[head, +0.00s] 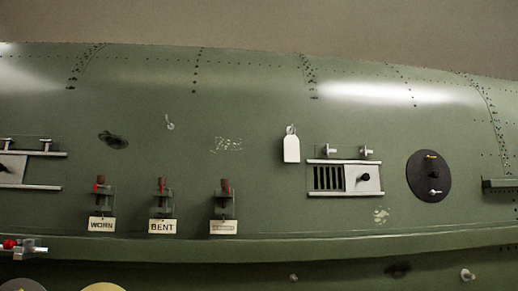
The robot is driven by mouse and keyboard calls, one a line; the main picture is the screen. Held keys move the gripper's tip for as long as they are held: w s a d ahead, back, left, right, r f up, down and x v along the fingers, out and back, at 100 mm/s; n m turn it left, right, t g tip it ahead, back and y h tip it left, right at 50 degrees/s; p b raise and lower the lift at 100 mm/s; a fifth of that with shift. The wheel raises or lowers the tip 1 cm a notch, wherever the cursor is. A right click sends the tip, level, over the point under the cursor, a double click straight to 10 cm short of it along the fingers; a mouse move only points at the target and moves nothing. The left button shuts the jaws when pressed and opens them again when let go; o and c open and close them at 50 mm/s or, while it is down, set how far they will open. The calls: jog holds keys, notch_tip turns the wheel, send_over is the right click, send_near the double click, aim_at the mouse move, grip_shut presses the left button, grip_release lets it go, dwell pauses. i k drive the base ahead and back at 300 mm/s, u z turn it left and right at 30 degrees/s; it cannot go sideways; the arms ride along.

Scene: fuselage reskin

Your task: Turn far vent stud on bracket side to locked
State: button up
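A slatted vent (328,178) with a sliding plate and a black knob (363,178) sits right of centre on the green fuselage skin, between two pale rails. Two small metal studs stand above its top rail, a left stud (331,151) and a right stud (365,152). A second vent (12,168) is cut off at the left edge. It also has two studs above it, a left one (16,144) and a right one (45,145). The studs are too small to tell locked from unlocked. My gripper is not in view.
Three red-topped brackets carry tags: WORN (101,225), BENT (162,227) and one unreadable (223,227). A blank white tag (291,149) hangs left of the right vent. A black disc (421,177) and a small ledge (500,184) are at right. A long ledge (260,246) runs below.

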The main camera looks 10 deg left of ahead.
aim_at(326, 151)
jog(key=u, duration=0.7)
jog(key=i, duration=0.4)
